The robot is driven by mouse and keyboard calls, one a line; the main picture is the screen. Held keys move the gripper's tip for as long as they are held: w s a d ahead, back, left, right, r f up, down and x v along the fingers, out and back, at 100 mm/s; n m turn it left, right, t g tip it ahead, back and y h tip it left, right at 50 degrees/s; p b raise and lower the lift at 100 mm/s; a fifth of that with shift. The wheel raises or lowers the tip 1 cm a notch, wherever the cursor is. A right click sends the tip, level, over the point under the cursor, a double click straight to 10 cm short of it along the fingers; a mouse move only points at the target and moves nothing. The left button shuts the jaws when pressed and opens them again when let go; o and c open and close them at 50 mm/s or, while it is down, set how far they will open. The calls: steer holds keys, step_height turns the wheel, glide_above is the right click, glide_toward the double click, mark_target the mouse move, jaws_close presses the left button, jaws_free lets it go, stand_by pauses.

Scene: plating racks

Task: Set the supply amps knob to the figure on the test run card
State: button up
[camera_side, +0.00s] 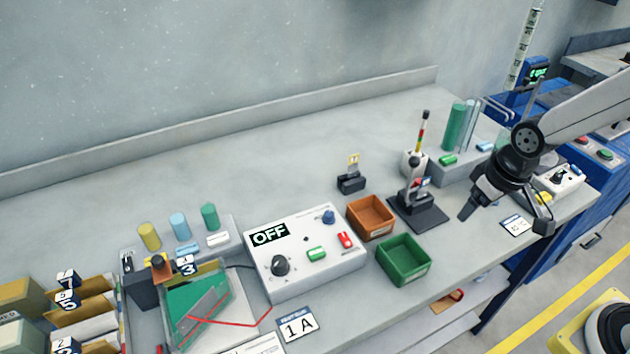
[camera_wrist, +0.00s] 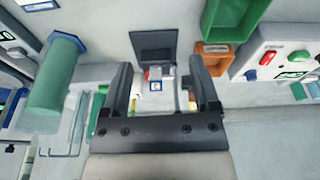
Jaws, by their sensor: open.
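The supply (camera_side: 305,252) is a white sloped box with a black display reading OFF. Its black amps knob (camera_side: 281,265), marked A, sits at the lower left of its face. The test run card (camera_side: 297,324) lies on the bench in front of the box and reads 1 A. My gripper (camera_side: 505,214) is open and empty, above the right part of the bench, well away from the supply. In the wrist view, the gripper (camera_wrist: 162,82) has its fingers apart, and part of the supply (camera_wrist: 285,62) shows at the right edge; the amps knob cannot be made out there.
An orange bin (camera_side: 371,217) and a green bin (camera_side: 404,260) stand right of the supply. A dark stand (camera_side: 417,208) with an upright post is between them and my gripper. A tank with a red lead (camera_side: 200,308) stands left. The bench behind the supply is clear.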

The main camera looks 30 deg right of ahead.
steer(key=w+a+n, duration=0.4)
steer(key=w+a, duration=0.3)
steer(key=a, duration=0.1)
steer(key=n+g, duration=0.2)
steer(key=n, duration=0.8)
glide_above(279, 261)
steer(key=shift+f, duration=0.1)
steer(key=shift+f, duration=0.1)
steer(key=shift+f, duration=3.75)
jaws_close()
